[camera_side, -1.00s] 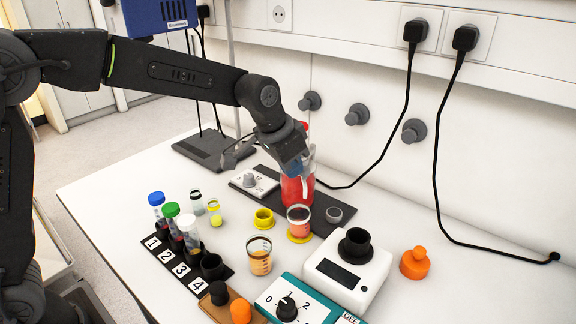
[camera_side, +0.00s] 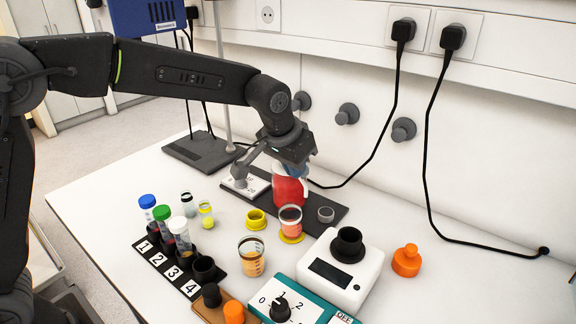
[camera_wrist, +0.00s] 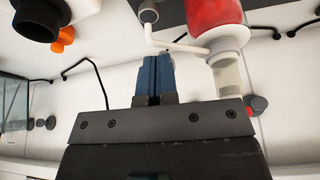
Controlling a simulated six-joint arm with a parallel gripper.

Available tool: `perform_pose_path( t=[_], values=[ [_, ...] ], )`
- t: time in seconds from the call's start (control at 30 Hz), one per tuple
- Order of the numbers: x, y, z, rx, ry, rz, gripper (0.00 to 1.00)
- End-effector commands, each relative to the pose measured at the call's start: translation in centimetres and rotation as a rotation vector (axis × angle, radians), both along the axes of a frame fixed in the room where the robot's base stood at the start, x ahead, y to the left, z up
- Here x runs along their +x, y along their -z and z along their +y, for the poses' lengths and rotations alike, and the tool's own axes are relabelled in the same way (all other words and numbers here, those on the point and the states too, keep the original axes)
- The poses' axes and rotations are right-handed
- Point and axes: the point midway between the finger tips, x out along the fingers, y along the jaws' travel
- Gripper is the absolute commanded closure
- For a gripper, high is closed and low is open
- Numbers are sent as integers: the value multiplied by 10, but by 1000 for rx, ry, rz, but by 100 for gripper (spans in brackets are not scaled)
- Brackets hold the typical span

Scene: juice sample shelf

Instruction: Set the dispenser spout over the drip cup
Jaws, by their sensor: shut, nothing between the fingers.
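The dispenser is a bottle of red liquid (camera_side: 289,188) on the dark mat, partly hidden by my gripper. In the wrist view the red bottle (camera_wrist: 210,12) has a white collar and a thin white bent spout (camera_wrist: 178,45). The spout's tip shows close beside a small grey cup (camera_wrist: 148,13), likely the drip cup; I cannot tell if it is over it. The grey cup (camera_side: 326,214) stands on the mat, right of the bottle. My gripper (camera_wrist: 153,62) is shut and empty, its blue fingers just left of the bottle in the wrist view; the side view hides the fingertips.
The right of the table is mostly clear.

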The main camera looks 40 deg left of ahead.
Motion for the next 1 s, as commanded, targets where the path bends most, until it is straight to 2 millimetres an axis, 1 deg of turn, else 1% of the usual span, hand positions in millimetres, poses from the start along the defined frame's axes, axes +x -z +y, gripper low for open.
perform_pose_path(
  t=[0.03, 0.2, 0.5, 0.73, 1.0],
  values=[
    [4, 1, -5, 1, -34, 0, 100],
    [16, 2, -16, 3, -183, 1, 100],
    [38, 2, -27, 2, -417, 2, 100],
    [49, 2, -31, 2, -530, 2, 100],
    [55, 2, -33, 2, -584, 3, 100]
  ],
)
